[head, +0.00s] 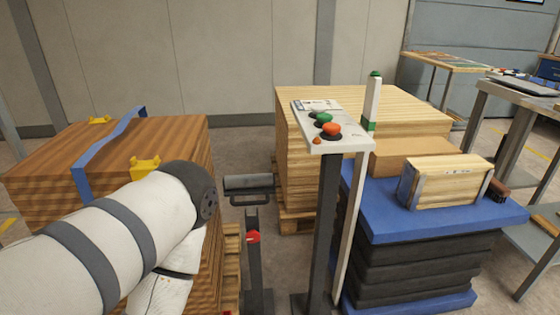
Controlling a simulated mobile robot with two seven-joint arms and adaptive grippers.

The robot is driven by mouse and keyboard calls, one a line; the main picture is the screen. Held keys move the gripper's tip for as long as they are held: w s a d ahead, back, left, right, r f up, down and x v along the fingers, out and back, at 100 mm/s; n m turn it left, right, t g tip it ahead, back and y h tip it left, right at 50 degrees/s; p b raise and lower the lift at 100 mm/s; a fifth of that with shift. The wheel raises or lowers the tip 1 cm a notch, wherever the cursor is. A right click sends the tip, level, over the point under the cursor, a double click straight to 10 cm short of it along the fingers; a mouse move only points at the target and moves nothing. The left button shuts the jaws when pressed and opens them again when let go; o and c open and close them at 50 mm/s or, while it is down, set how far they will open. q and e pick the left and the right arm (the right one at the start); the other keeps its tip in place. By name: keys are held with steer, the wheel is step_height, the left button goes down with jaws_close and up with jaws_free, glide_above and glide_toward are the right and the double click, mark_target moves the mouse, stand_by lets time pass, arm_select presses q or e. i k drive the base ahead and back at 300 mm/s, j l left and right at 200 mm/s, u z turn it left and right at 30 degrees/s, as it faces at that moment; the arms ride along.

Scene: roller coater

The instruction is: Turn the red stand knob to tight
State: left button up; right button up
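The red stand knob (253,237) sits on the dark upright post of a roller stand (254,268), near the lower middle of the head view. A dark grey roller (249,183) lies level on top of the post. My white left arm comes in from the left and bends down at a dark joint, left of the knob and apart from it in the picture. Neither gripper shows in the view. I cannot tell from this view how tight the knob is.
A control panel (338,147) with green and orange buttons stands right of the roller stand. A strapped wood stack (120,140) is at left, and a pale board stack (420,105) behind the panel. A blue-topped lift table (450,222) with a wooden box (445,183) is at right.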

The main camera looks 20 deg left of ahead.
mark_target(253, 236)
steer(key=u, duration=0.9)
